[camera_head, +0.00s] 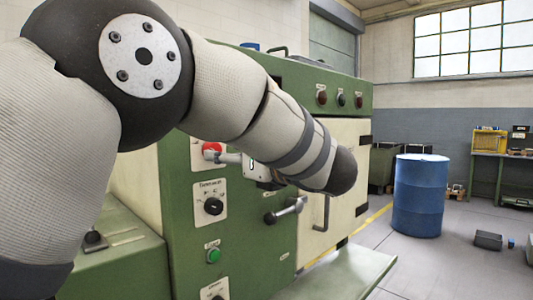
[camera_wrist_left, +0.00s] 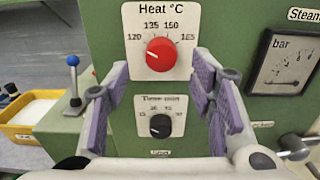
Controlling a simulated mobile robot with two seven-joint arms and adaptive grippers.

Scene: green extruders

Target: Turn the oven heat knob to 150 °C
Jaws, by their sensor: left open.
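The red heat knob (camera_wrist_left: 161,54) sits on a white plate labelled "Heat °C", with marks 120, 135, 150 and 165. Its white pointer line points left, toward the 120 side. In the head view the knob (camera_head: 211,149) shows on the green oven front, partly hidden by my arm. My left gripper (camera_wrist_left: 159,72) is open, its purple-padded fingers on either side of the knob in the wrist view, with nothing between them. In the head view the left gripper (camera_head: 240,160) is beside the knob, mostly hidden by my forearm. My right gripper is not in view.
A black timer knob (camera_wrist_left: 160,126) is below the heat knob. A pressure gauge (camera_wrist_left: 287,62) is at the right. A blue-topped lever (camera_wrist_left: 73,80) and yellow tray (camera_wrist_left: 30,115) are at the left. A handle (camera_head: 285,210) juts from the oven front. A blue barrel (camera_head: 420,195) stands farther right.

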